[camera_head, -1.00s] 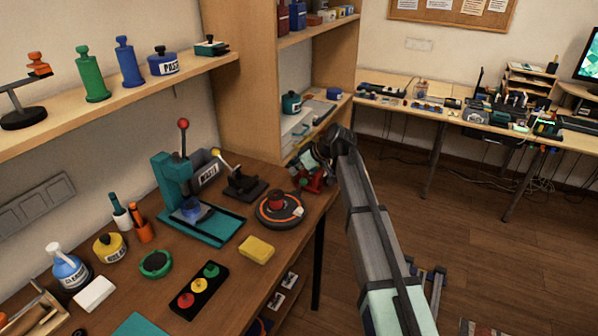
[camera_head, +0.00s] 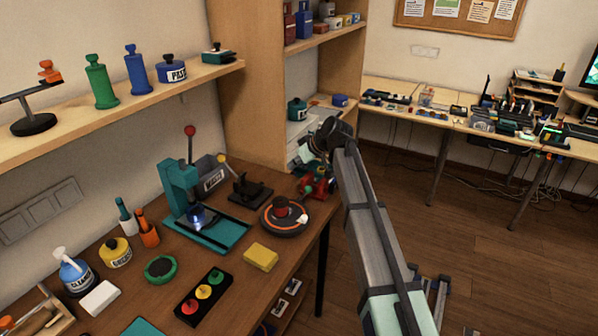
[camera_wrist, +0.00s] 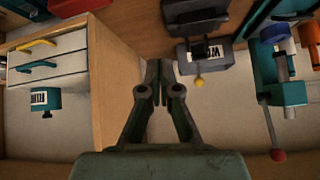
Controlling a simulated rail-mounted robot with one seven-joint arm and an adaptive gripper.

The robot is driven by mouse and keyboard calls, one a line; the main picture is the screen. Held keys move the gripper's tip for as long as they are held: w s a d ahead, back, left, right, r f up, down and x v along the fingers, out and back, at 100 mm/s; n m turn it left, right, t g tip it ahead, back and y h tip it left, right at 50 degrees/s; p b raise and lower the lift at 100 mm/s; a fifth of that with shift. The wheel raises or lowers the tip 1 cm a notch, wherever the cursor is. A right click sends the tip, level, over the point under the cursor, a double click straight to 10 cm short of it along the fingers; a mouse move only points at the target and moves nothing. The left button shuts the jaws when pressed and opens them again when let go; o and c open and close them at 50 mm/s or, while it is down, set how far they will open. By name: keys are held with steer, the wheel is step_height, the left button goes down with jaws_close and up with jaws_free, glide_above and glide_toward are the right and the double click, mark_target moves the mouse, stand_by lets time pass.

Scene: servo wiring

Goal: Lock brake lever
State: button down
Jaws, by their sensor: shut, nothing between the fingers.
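I cannot tell for certain which part is the brake lever. A short lever with a yellow knob (camera_head: 221,158) stands by a grey labelled box (camera_head: 213,178) behind the bench; the yellow knob (camera_wrist: 198,82) and the box (camera_wrist: 205,55) also show in the wrist view, right of my fingers. A teal press (camera_head: 182,190) has a taller lever with a red ball (camera_head: 190,131). The red ball (camera_wrist: 278,155) is at lower right in the wrist view. My gripper (camera_wrist: 155,70) is shut and empty, apart from both knobs. In the head view my wrist partly hides it.
A round turntable (camera_head: 285,218), a black stand (camera_head: 250,190) and a red device (camera_head: 318,188) crowd the bench's right end. A yellow sponge (camera_head: 261,257) lies in front. A wooden shelf unit (camera_head: 262,105) rises behind, with drawers (camera_wrist: 45,65) left in the wrist view.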

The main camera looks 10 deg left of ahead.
steer(key=s+d+r+b, duration=0.2)
steer(key=d+r, duration=0.3)
steer(key=d, duration=0.3)
steer(key=shift+s, duration=0.6)
steer(key=shift+d+f, duration=0.1)
